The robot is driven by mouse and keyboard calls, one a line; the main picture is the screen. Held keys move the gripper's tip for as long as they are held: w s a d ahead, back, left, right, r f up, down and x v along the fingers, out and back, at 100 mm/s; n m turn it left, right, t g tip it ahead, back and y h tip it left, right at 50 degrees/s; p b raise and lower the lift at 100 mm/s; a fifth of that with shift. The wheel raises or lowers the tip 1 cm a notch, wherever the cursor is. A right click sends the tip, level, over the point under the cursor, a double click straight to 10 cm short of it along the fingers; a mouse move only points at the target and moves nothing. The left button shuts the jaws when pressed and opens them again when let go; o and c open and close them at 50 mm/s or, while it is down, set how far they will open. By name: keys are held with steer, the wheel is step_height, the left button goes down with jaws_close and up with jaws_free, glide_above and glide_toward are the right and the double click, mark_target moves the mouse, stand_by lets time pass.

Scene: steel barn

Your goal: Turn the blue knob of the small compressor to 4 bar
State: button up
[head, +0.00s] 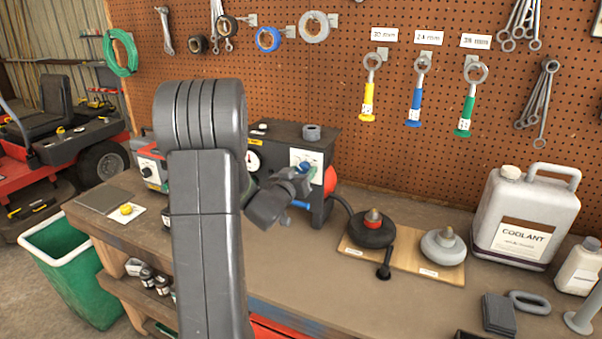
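The small compressor (285,132) is a dark box on the workbench, partly hidden behind my arm. A white scale plate (312,155) is on its front, and a bit of the blue knob (304,167) shows there. A round white gauge (254,161) is to the left, partly covered by my arm. My gripper (303,176) is in front of the plate, its fingers at the knob. The fingers hide most of the knob and the scale marks, so the setting is not readable. I cannot tell whether the fingers touch or grip the knob.
A black hose runs from the compressor toward a wooden board (400,256) with two round fittings. A coolant jug (525,215) stands at the right. Tools hang on the pegboard (420,150). A green bin (75,270) stands left of the bench (350,290). The bench front is mostly clear.

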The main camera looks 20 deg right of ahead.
steer(key=c, duration=0.7)
steer(key=shift+c, duration=0.2)
steer(key=shift+f+m+b, duration=0.1)
steer(key=shift+m+b, duration=0.2)
steer(key=shift+b, duration=0.15)
steer(key=shift+m+b, duration=0.5)
steer(key=shift+b, duration=0.2)
steer(key=m+b, duration=0.2)
steer(key=shift+f+b, duration=0.1)
steer(key=shift+b, duration=0.25)
steer(key=shift+r+m+b, duration=0.2)
steer(key=shift+m+b, duration=1.8)
steer(key=shift+m, duration=0.6)
steer(key=o, duration=1)
